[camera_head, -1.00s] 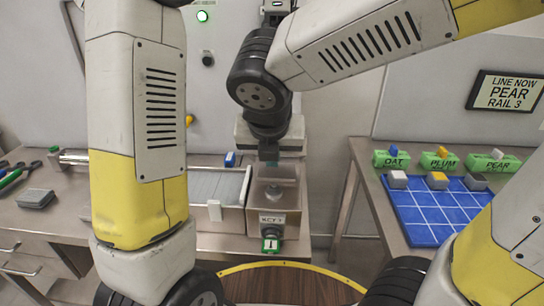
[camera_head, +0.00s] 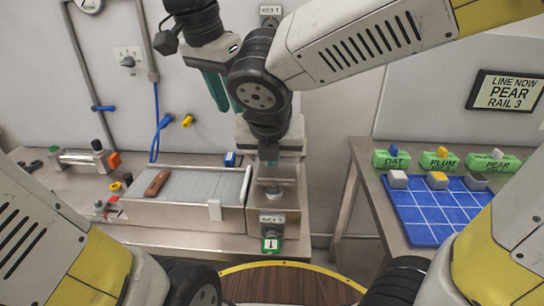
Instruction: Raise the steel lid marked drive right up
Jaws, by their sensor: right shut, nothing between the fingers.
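I cannot read the word drive on any lid, so I cannot pick out the steel lid for sure.
A blue gridded mat (camera_head: 430,215) and green labelled blocks (camera_head: 440,161) are on the right table. A gap separates the tables. A sign (camera_head: 506,92) hangs right.

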